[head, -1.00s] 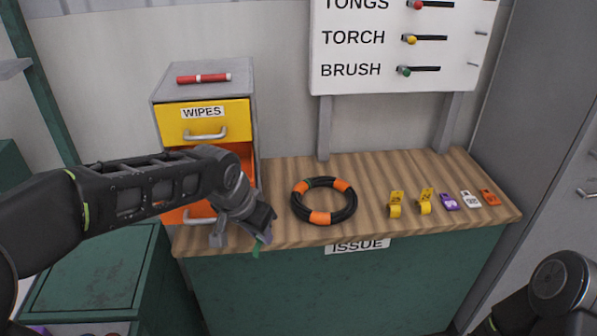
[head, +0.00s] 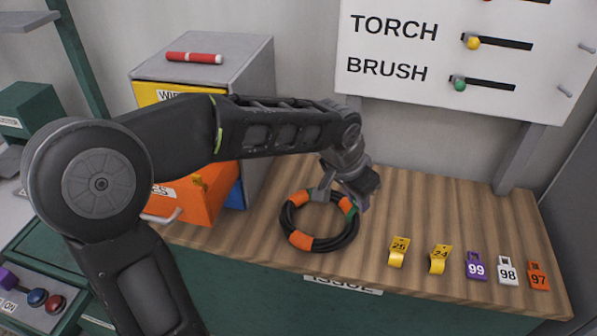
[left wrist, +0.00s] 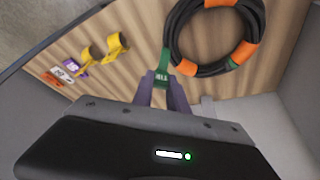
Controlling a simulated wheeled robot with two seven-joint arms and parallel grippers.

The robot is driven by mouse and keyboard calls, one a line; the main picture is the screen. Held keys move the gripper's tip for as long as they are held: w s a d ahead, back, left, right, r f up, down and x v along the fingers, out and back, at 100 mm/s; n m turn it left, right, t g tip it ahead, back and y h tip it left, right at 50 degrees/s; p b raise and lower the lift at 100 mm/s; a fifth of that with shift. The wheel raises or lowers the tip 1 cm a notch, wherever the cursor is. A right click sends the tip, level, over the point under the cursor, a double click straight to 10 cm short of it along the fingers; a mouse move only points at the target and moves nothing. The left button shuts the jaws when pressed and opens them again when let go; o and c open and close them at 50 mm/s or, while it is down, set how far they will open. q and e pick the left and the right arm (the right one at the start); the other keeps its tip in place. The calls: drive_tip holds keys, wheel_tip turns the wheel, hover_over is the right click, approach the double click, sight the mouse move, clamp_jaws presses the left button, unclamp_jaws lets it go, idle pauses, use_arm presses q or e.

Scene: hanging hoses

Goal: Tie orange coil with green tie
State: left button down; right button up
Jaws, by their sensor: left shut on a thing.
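The orange coil (head: 291,228), a black hose ring with orange bands and a small green mark, lies flat on the wooden bench top. My left gripper (head: 350,203) is over its right-hand side in the head view. It is shut on a green tie (left wrist: 162,67), which shows between the fingertips in the left wrist view. The tie's far end overlaps an orange band at the coil's edge in that view; I cannot tell whether they touch. The coil also shows in the left wrist view (left wrist: 181,31). My right gripper is not in view.
Yellow tags 25 (head: 398,252) and 24 (head: 439,259) stand right of the coil, beside purple (head: 476,266), white (head: 507,271) and orange (head: 539,276) tags. An open orange drawer (head: 190,206) is at the left. A hook board (head: 400,90) stands behind.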

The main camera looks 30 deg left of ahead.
use_arm(q)
drive_tip(key=shift+a+f+n+y, duration=0.2)
drive_tip(key=shift+a+n+y, duration=0.25)
drive_tip(key=shift+n, duration=0.35)
drive_tip(key=a+n+g+y+p, duration=0.1)
drive_tip(key=a+n+g+y, duration=0.1)
drive_tip(key=a+n, duration=0.6)
drive_tip(key=s+a+f+n+g+y+p, duration=0.1)
drive_tip(key=a+n+g, duration=0.3)
drive_tip(key=a+n, duration=0.4)
drive_tip(key=n+y+p, duration=0.1)
drive_tip(key=n, duration=0.6)
drive_tip(key=shift+s+a+n+y, duration=0.15)
drive_tip(key=shift+s+n+y, duration=0.15)
drive_tip(key=shift+n+y, duration=0.1)
drive_tip(key=shift+f+b, duration=1.8)
drive_tip(key=shift+f, duration=0.15)
drive_tip(key=shift+f+b, duration=0.2)
drive_tip(key=shift+b, duration=0.1)
